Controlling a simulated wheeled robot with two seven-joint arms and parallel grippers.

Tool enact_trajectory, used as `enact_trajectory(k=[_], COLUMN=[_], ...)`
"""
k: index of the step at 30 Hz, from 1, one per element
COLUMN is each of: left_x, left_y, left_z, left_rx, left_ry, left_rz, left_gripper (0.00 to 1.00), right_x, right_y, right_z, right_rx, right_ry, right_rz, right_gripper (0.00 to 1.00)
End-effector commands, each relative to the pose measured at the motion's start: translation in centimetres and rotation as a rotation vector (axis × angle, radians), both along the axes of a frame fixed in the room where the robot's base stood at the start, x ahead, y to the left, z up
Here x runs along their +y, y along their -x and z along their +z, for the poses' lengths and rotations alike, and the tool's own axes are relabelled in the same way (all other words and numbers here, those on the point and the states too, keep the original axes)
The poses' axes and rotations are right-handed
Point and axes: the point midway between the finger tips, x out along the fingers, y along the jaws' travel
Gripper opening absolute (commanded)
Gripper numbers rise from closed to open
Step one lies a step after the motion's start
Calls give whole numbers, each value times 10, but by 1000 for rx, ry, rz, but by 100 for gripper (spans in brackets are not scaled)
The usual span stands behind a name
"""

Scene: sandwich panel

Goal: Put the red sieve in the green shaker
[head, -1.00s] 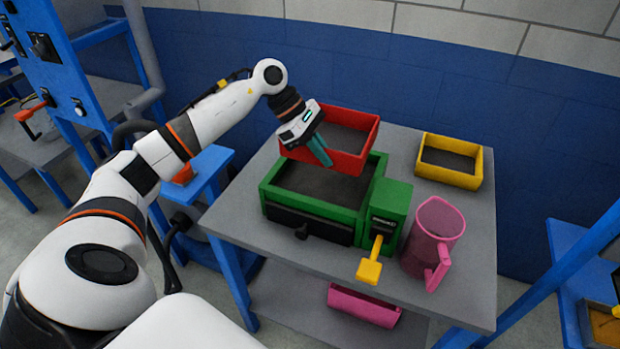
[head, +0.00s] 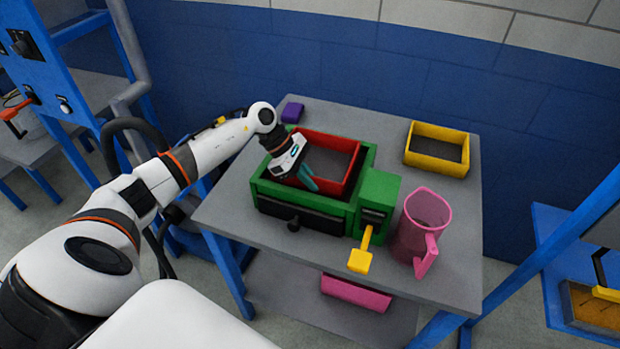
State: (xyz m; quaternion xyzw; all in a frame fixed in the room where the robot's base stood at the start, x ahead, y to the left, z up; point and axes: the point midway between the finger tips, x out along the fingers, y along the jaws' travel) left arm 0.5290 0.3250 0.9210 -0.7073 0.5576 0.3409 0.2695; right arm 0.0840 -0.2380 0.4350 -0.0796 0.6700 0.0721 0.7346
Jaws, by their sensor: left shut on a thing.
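The red sieve (head: 333,141) is a square tray with a dark mesh. In the head view it sits low within the frame of the green shaker (head: 378,188). I cannot tell whether it rests fully on the shaker's floor. My left gripper (head: 305,181) is shut on the sieve at its left front side and hides that corner. The shaker has a black front with a knob and a yellow lever (head: 362,251) at its right. My right gripper is not in view.
A pink jug (head: 413,236) stands right of the shaker. A yellow sieve (head: 437,132) lies at the back right of the grey table (head: 330,262), and a purple block (head: 292,111) at the back left. A pink tray (head: 356,293) is on the lower shelf.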

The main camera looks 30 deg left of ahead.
Motion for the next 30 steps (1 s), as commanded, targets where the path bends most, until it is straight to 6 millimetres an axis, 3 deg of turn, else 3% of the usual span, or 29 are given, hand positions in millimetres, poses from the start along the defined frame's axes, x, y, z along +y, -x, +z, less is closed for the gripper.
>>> enact_trajectory(k=[5, 6, 8, 20, 30], left_x=[0, 0, 0, 4, 47], left_y=[0, 0, 0, 0, 11], left_z=[-4, -3, -3, 4, 57], left_rx=[-1, 0, 0, -1, -4], left_ry=[0, 0, 0, -2, -4], left_rz=[0, 0, 0, 1, 2], left_gripper=[0, 9, 15, 15, 15], right_x=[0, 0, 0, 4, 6], right_y=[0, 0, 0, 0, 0], right_z=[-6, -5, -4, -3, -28], right_rx=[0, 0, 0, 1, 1], right_ry=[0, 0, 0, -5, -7], right_rz=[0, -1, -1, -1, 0], right_gripper=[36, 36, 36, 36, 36])
